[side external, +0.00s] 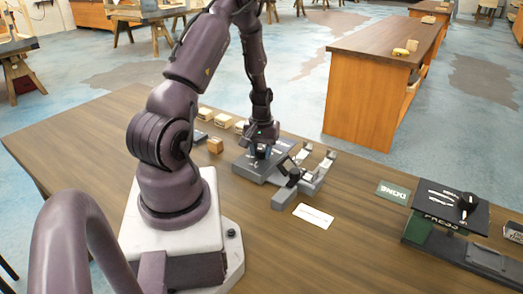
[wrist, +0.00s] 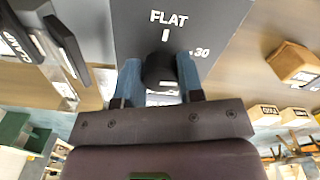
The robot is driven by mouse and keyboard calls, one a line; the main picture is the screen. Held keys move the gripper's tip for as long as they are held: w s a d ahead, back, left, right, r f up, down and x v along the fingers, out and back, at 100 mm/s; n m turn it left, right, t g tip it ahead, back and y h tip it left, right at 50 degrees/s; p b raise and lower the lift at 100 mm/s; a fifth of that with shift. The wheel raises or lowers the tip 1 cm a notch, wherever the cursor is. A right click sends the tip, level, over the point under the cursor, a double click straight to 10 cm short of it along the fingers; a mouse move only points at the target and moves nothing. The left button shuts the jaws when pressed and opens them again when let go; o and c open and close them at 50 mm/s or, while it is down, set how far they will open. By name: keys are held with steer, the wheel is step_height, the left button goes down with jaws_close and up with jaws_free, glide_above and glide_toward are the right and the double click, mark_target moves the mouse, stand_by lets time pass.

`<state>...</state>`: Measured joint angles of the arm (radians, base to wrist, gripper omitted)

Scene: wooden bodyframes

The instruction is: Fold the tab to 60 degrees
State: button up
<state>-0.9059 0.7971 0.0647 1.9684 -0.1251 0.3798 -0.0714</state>
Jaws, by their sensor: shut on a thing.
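My gripper (side external: 262,150) is at the grey bending fixture (side external: 250,170) on the table. In the wrist view its two blue fingers (wrist: 160,82) are shut on a round black knob (wrist: 160,68). The knob stands on a grey dial plate (wrist: 215,20) marked "FLAT" and "30"; the rest of the scale is hidden behind the knob and gripper. Dark arms and silvery pieces (side external: 330,158) show on the fixture's right side, and at the left of the wrist view (wrist: 60,55). I cannot clearly make out the tab or its angle.
Several small wooden blocks (side external: 215,145) sit left of the fixture. A white card (side external: 313,216) lies in front of it. To the right are a green sign (side external: 393,192) and a dark stand marked "PRESS" (side external: 440,228). The table's left part is clear.

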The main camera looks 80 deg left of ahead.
mark_target(261, 150)
steer(key=m, duration=0.3)
steer(key=shift+r+m, duration=0.1)
steer(key=shift+m, duration=2)
steer(key=o, duration=0.9)
step_height(261, 150, up, 13)
steer(key=shift+f, duration=0.1)
